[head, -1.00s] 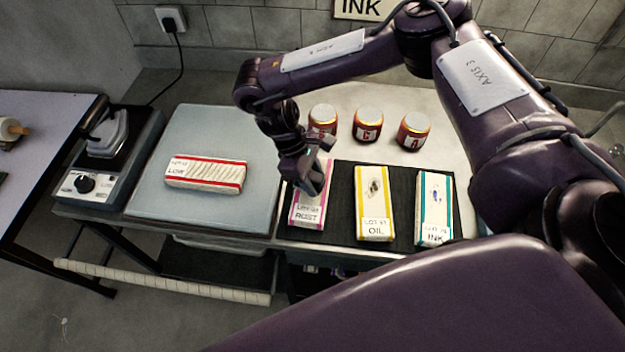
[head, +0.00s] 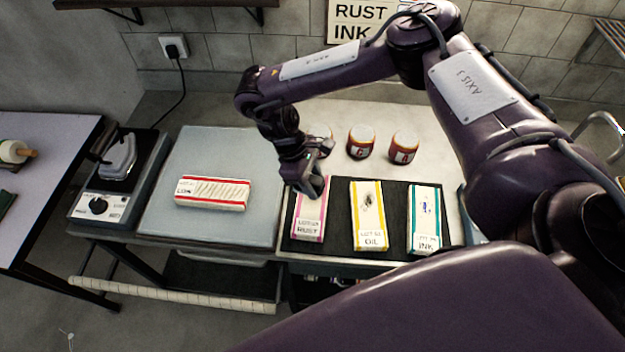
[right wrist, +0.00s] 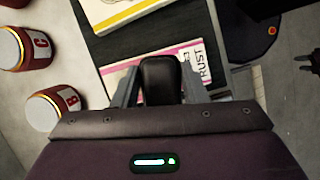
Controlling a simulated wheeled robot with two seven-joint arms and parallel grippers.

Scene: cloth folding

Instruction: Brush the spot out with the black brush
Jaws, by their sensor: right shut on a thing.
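My right gripper (head: 313,188) is over the far part of the pink-edged RUST cloth (head: 309,222). In the right wrist view it is shut on a black block-like thing, which looks like the black brush (right wrist: 161,78). Whether the brush touches the cloth I cannot tell. The RUST cloth's near part and label show in the head view, and it also shows in the right wrist view (right wrist: 192,53). Any spot on it is hidden by the gripper and brush. The yellow-edged OIL cloth (head: 369,225) has a dark spot. The teal-edged INK cloth (head: 424,222) has a blue spot. My left gripper is out of view.
A dark mat (head: 336,238) lies under the three cloths. Behind it stand jars C (head: 361,143) and A (head: 403,148); jar B (right wrist: 52,108) is mostly hidden in the head view. Left are a red-edged cloth (head: 212,193) on a pale board (head: 160,222) and an iron (head: 117,157).

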